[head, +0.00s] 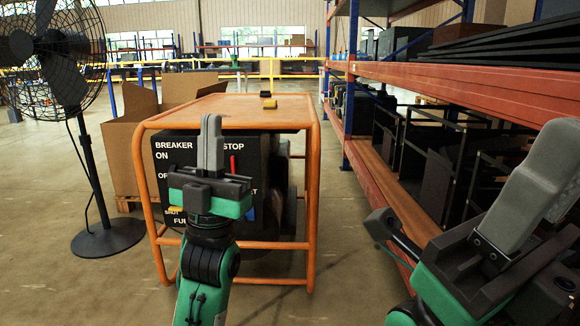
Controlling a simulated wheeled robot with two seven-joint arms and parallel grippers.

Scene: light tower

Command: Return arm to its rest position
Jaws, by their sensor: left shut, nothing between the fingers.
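My left gripper (210,128) is at the centre-left, pointing up, with its grey fingers together and nothing between them. It is in front of the generator (311,200), an orange tubular frame with a black panel lettered BREAKER, ON and STOP, and it hides part of that panel. A red part (233,166) shows on the panel just right of the gripper. I cannot tell whether the fingers touch the panel.
A black pedestal fan (108,238) stands at the left, beside an open cardboard box (130,150). A loaded rack with orange beams (450,88) runs along the right, behind my right gripper. Small yellow-and-black items (269,103) lie on the generator's top. Bare floor (330,255) shows between generator and rack.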

